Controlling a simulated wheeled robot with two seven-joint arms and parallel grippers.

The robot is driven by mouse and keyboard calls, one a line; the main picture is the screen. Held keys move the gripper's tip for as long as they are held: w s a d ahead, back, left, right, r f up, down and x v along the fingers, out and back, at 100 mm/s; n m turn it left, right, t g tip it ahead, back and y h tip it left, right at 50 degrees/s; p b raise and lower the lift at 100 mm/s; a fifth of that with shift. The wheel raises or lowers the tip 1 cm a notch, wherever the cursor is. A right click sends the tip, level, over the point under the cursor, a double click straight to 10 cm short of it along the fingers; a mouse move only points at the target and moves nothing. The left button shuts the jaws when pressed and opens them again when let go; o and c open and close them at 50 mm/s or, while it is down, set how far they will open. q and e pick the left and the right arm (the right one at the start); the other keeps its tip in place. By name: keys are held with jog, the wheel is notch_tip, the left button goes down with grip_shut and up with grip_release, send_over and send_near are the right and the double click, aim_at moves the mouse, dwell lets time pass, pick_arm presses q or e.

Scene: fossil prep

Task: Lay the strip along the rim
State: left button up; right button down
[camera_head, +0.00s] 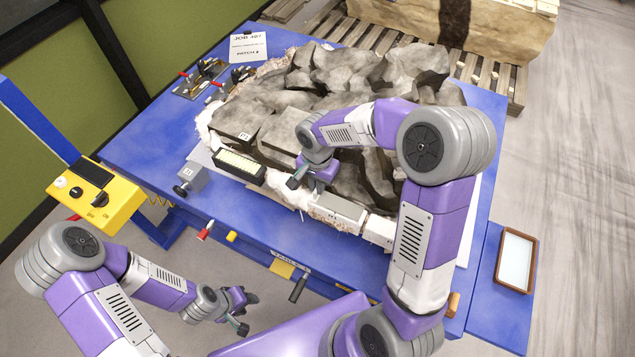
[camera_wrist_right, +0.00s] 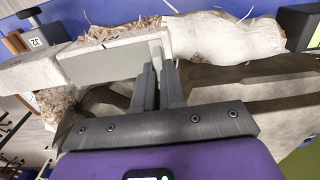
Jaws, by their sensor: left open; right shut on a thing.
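The strip, a pale grey flat-sided piece (camera_head: 338,211), lies along the front rim of the plaster-jacketed fossil block (camera_head: 345,70). In the right wrist view the strip (camera_wrist_right: 105,62) runs left from my fingertips, with shaggy fibres around it. My right gripper (camera_head: 305,180) is at the front rim, shut on the strip's near end; the fingers (camera_wrist_right: 158,75) partly cover the contact. A rounded white plaster rim (camera_wrist_right: 225,38) continues beside the strip's end. My left gripper (camera_head: 243,312) is open and empty, low in front of the table.
A yellow control box (camera_head: 95,195) stands left, clamps (camera_head: 205,75) behind, and a framed tray (camera_head: 516,260) right. My right arm hides part of the block.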

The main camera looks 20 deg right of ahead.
jog(key=shift+s+f+b, duration=0.1)
jog(key=shift+f+b, duration=0.1)
jog(key=shift+b, duration=0.1)
dwell(0.5)
jog(key=c, duration=1.1)
grip_release()
jog(key=shift+c, duration=0.2)
jog(key=shift+r, duration=0.15)
notch_tip(320, 180, up, 7)
jog(key=shift+r+p, duration=0.15)
jog(key=shift+p, duration=0.15)
